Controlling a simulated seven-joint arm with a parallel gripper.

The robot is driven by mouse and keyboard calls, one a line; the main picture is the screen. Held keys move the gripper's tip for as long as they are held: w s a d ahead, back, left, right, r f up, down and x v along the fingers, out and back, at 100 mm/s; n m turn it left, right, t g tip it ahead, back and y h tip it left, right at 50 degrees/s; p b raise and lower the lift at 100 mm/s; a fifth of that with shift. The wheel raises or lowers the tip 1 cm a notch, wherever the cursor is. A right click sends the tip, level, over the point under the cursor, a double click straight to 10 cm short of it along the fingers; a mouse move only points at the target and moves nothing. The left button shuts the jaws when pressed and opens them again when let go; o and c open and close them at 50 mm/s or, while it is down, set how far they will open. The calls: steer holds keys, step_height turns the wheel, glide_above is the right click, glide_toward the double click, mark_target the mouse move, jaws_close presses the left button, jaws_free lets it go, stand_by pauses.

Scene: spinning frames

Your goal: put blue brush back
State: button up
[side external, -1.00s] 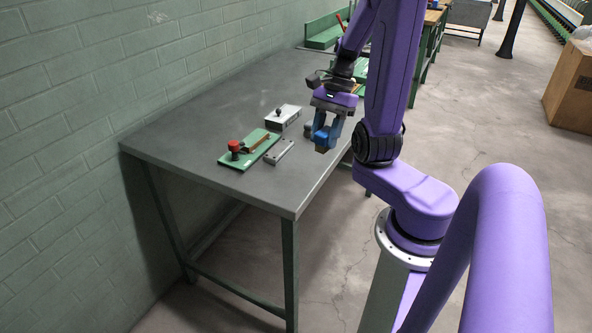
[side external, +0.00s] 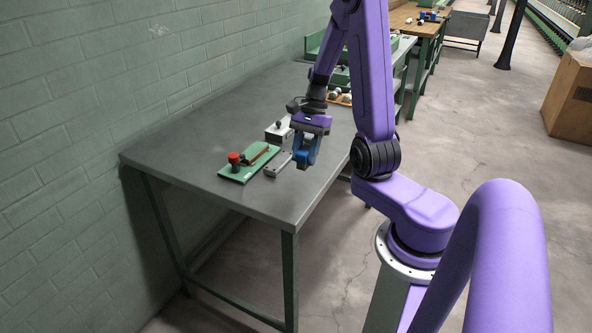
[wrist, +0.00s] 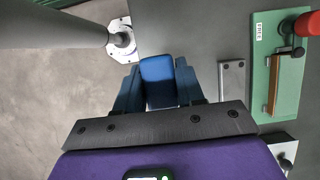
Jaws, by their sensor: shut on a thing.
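The blue brush (wrist: 157,80) is between the two fingers of my gripper (wrist: 158,92), which is shut on it. In the side view, my gripper (side external: 305,150) points down over the right part of the grey table, and a brown end shows below the blue. A flat grey metal block (wrist: 232,82) lies just right of the gripper in the wrist view; in the side view it is left of it. I cannot tell the exact height of the brush above the table.
A green board (wrist: 264,62) with a red knob (side external: 234,158) and a brown bar (side external: 258,155) lies left of the block in the side view. A grey box (side external: 279,131) with a black knob stands behind. The table's front (side external: 200,180) is clear.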

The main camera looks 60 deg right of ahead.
steer(key=w+f, duration=0.1)
steer(key=w+d+f, duration=0.1)
steer(key=f, duration=0.1)
steer(key=w+f, duration=0.1)
steer(key=f, duration=0.1)
steer(key=shift+w+d, duration=0.3)
steer(key=shift+d, duration=0.05)
steer(key=shift+f, duration=1.4)
steer(key=shift+f, duration=0.15)
steer(key=o, duration=1.1)
